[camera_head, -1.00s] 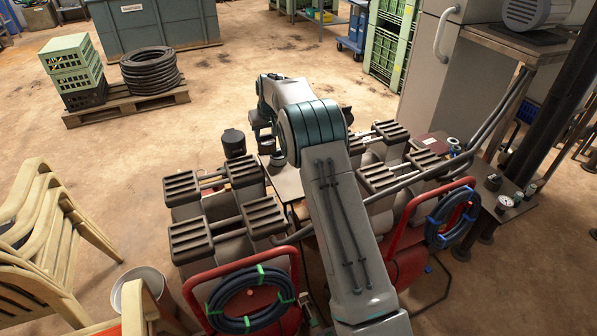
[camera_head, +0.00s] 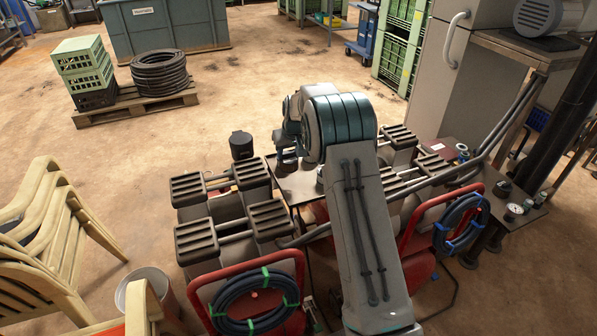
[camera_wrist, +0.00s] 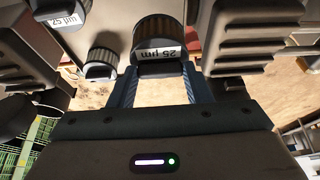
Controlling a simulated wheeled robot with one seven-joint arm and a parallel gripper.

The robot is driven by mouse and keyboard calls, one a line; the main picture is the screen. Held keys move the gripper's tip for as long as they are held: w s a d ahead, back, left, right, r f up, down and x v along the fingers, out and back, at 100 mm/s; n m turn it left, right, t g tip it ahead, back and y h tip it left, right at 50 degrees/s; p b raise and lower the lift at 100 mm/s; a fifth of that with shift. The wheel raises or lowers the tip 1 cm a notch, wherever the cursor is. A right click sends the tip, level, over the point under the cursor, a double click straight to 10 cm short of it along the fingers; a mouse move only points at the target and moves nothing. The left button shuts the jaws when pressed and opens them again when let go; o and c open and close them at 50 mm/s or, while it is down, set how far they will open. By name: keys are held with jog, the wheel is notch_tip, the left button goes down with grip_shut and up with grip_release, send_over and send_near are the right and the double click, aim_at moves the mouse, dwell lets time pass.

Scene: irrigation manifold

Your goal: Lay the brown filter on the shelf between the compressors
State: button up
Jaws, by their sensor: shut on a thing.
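My gripper (camera_wrist: 160,74) is shut on a ribbed brownish-grey filter (camera_wrist: 158,32) with a white "25 µm" label and a dark end, between its two blue fingers in the wrist view. Two similar ribbed cylinders show to its left, a plain one (camera_wrist: 103,57) and one labelled (camera_wrist: 66,18). In the head view, the dark shelf (camera_head: 296,186) lies between the left compressor (camera_head: 228,222) and the right compressor (camera_head: 398,150). My arm covers part of the shelf and hides my fingers and the held filter there. I cannot tell whether the filter touches the shelf.
A black canister (camera_head: 241,146) stands at the left compressor's far end. Red handles with coiled hoses (camera_head: 254,300) are at the near side. A pipe crosses near my arm. Stacked chairs (camera_head: 45,235) and a bucket (camera_head: 147,290) are left. Open floor lies beyond.

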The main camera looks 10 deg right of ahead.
aim_at(297, 167)
jog(key=s+d+f, duration=0.2)
jog(key=s, duration=0.1)
jog(key=shift+d+f, duration=0.15)
jog(key=shift+d, duration=0.15)
jog(key=shift+f, duration=2.15)
jog(key=o, duration=1.2)
jog(key=shift+o, duration=0.2)
jog(key=shift+s+r, duration=0.1)
jog(key=shift+r, duration=0.35)
jog(key=a+v, duration=0.1)
jog(key=v, duration=1)
jog(key=s+r+m+g, duration=0.1)
jog(key=s+r, duration=0.4)
jog(key=s, duration=0.4)
jog(key=s+r, duration=0.4)
jog(key=s, duration=0.6)
jog(key=s+m+g, duration=0.1)
jog(key=s, duration=1.8)
jog(key=shift+s+d+f+h, duration=0.25)
jog(key=shift+s+d+h, duration=0.05)
jog(key=shift+s+h, duration=0.1)
